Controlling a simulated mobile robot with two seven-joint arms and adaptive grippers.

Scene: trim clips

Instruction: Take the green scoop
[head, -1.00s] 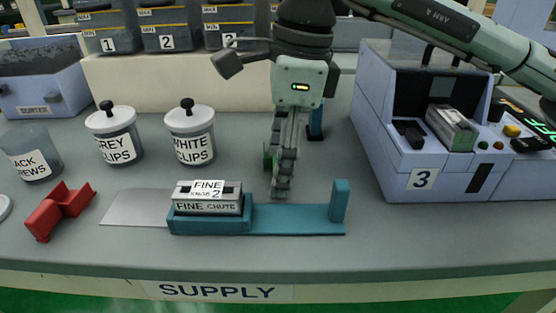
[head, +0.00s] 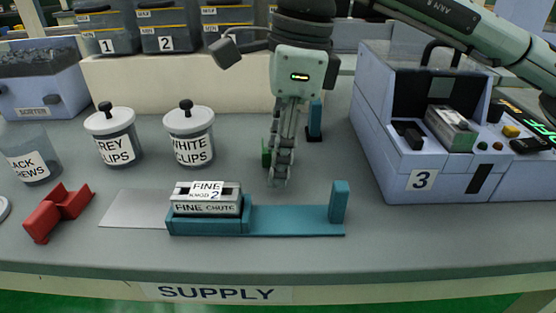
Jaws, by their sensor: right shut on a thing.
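My right gripper (head: 280,180) points down over the middle of the bench, behind the teal fixture. Its fingers are closed together. A small green piece (head: 265,154), which looks like part of the green scoop, shows at the left edge of the fingers, and the gripper is shut on it. The fingers hide most of the scoop, so its full shape cannot be told. My left gripper is not in view.
A teal fixture (head: 290,220) holds a "FINE CHUTE" block (head: 207,204). White clips jar (head: 189,138) and grey clips jar (head: 115,138) stand left; a red holder (head: 57,212) is front left. A teal post (head: 315,116) stands behind; machine 3 (head: 420,180) is right.

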